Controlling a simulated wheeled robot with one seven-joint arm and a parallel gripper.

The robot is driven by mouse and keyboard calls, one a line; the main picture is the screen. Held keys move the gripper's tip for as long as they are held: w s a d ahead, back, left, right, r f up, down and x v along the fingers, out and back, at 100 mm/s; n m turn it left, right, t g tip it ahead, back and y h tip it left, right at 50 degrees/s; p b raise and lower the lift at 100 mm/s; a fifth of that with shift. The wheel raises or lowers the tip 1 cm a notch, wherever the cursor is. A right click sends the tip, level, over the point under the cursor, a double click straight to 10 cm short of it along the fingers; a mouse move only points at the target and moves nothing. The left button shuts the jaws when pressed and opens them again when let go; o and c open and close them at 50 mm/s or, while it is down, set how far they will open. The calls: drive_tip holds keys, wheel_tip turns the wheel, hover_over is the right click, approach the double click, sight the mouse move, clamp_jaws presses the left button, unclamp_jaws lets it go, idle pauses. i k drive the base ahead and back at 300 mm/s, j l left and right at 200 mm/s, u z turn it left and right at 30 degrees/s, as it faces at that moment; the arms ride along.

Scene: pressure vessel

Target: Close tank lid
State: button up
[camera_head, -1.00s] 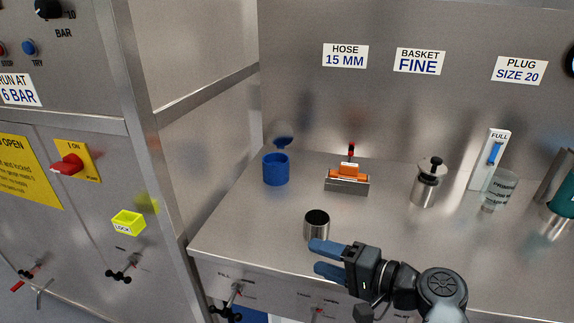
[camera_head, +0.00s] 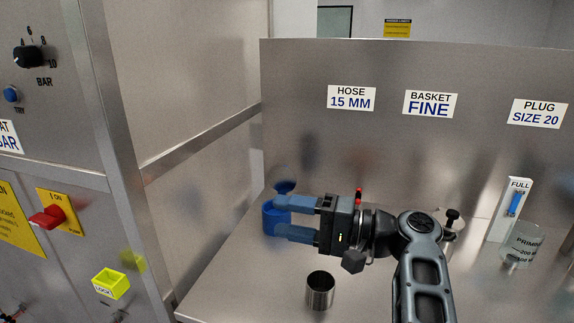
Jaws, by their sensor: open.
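A blue cylindrical container (camera_head: 268,217) stands at the back left of the steel bench. A darker blue round piece (camera_head: 285,187) shows just above and behind it; I cannot tell for sure whether this is its raised lid or a reflection in the back panel. My gripper (camera_head: 279,217) is open, its two blue fingers pointing left, one above the other. In the picture the fingers overlap the right part of the container and hide it. I cannot tell whether they touch it.
A steel cup (camera_head: 320,290) stands on the bench (camera_head: 240,285) below my gripper. A clear beaker (camera_head: 522,243) is at the right. A steel cabinet with a red switch (camera_head: 46,217) stands at the left.

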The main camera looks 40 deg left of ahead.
sight(282, 178)
drive_tip(key=i+j, duration=1)
